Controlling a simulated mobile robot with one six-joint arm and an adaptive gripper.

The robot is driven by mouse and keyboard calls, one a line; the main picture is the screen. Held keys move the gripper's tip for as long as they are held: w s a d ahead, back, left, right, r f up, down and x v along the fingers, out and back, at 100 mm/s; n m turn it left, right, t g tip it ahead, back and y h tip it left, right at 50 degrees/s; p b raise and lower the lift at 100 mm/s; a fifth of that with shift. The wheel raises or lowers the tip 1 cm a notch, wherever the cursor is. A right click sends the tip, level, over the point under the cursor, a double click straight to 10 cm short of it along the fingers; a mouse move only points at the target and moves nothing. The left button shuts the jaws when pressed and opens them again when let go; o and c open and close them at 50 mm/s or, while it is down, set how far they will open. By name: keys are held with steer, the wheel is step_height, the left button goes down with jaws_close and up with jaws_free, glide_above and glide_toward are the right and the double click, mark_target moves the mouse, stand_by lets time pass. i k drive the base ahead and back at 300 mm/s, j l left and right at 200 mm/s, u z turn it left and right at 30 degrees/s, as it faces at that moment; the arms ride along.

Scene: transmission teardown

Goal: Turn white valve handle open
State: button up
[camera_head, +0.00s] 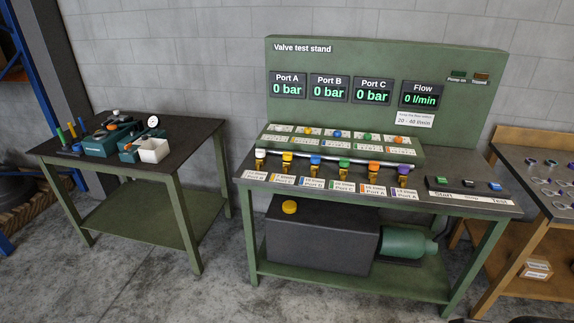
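The white valve handle (260,153) is the leftmost in a row of small coloured valve handles along the front of the green valve test stand (390,62). It sits on a small brass-coloured valve body (260,164). The handle is too small here to tell its turn angle. To its right stand the yellow handle (287,156), then blue, green, orange and purple ones. The Port A display (288,85) reads 0 bar, and the flow display (421,96) reads 0 l/min. My gripper is not in this view.
A dark-topped table (190,132) with tools, a gauge and a white box (153,150) stands left. A wooden bench (540,195) with rings stands close on the right. A dark tank (320,240) sits under the stand. The floor (150,290) in front is clear.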

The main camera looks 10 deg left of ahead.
mark_target(260, 153)
steer(key=i+j+z, duration=0.15)
steer(key=i+j, duration=0.15)
steer(key=i+j+z, duration=0.15)
steer(key=j, duration=0.4)
steer(key=i+j+z, duration=0.15)
steer(key=i+j, duration=0.15)
steer(key=j, duration=0.2)
steer(key=i+j+z, duration=0.1)
steer(key=j, duration=0.4)
steer(key=i+j+z, duration=0.15)
steer(key=i+j, duration=0.15)
steer(key=j, duration=0.2)
steer(key=i+j+z, duration=0.15)
steer(key=j, duration=0.4)
steer(key=i+j+z, duration=0.15)
steer(key=j, duration=0.4)
steer(key=i+j+z, duration=0.15)
steer(key=j, duration=0.4)
steer(key=k, duration=0.05)
